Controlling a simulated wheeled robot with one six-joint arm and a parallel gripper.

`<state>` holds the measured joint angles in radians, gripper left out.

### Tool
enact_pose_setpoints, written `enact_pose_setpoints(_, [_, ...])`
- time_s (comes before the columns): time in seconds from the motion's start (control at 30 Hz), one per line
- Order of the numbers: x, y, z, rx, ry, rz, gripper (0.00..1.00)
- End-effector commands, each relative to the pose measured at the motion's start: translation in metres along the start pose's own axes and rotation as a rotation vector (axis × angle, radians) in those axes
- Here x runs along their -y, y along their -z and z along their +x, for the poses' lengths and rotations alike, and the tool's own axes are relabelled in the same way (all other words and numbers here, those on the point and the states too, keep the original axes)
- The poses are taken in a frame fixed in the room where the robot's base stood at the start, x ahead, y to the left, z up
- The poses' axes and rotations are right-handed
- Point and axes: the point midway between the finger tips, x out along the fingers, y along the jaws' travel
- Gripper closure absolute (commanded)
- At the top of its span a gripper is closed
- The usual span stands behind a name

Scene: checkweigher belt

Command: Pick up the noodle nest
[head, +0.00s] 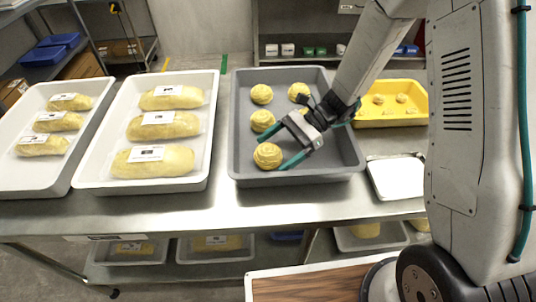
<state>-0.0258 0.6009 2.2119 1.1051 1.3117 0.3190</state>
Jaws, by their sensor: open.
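Several round yellow noodle nests lie in a grey tray on the steel table. One noodle nest (267,156) is at the tray's front left. Others are at the left middle (262,121), back left (261,94) and back right (299,91). The grey tray (240,164) has free floor on its right side. My gripper (274,148) reaches in from the right, its green fingers spread apart, with the fingertips close to the front-left nest. I cannot tell whether they touch it. My gripper and arm may hide part of the tray.
Two white trays (82,172) with labelled, wrapped yellow packs stand to the left. A yellow tray (420,101) with small nests is behind right. A shallow white tray (397,178) is at the right. Bare steel table (230,205) runs along the front.

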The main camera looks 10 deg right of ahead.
Motion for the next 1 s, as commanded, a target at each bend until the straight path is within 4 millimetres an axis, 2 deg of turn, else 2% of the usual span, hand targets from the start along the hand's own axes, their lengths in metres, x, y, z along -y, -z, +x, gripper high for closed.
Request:
enact_pose_setpoints(0.1, [0.002,-0.001,0.019,0.001,-0.004,-0.001,0.07])
enact_pose_setpoints(0.2, [0.002,0.000,0.029,0.000,-0.003,-0.001,0.07])
enact_pose_setpoints(0.47, [0.003,0.000,0.032,0.000,0.000,-0.001,0.07])
enact_pose_setpoints(0.5, [0.002,0.000,0.032,0.000,0.000,-0.001,0.13])
enact_pose_setpoints(0.67, [0.002,0.000,0.032,0.000,0.000,-0.001,0.57])
enact_pose_setpoints(1.0, [0.003,-0.002,0.031,0.000,0.000,-0.003,0.58])
